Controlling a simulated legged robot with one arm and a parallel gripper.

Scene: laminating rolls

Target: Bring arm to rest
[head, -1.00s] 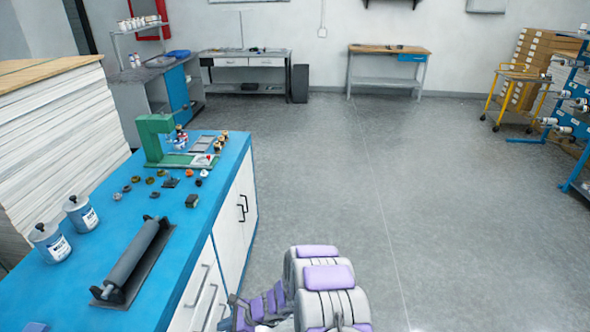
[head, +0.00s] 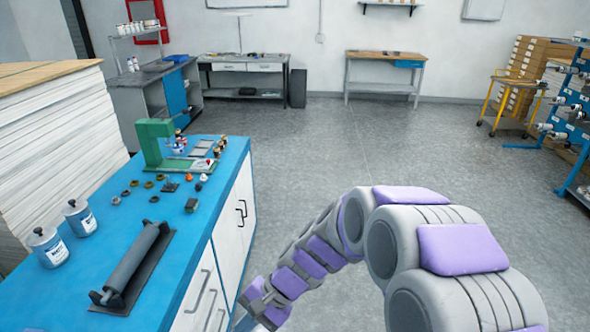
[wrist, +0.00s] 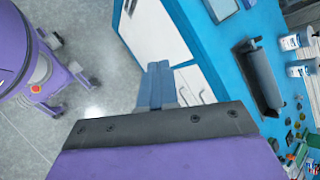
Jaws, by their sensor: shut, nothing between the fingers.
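My arm, grey with purple pads, rises at the lower right of the head view and bends down to the left. My gripper shows in the wrist view (wrist: 160,85), its two blue-grey fingers closed together with nothing between them. It is in front of the white cabinet doors, beside the blue counter (head: 190,235) and apart from it. In the head view the wrist end is low beside the cabinet, and the fingertips are hard to make out.
On the counter are a dark roller on a base (head: 130,265), two white cans (head: 80,217), several small parts and a green press (head: 155,143). Stacked sheets (head: 60,140) stand at left. The floor ahead is open. A blue roll rack (head: 570,120) stands at right.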

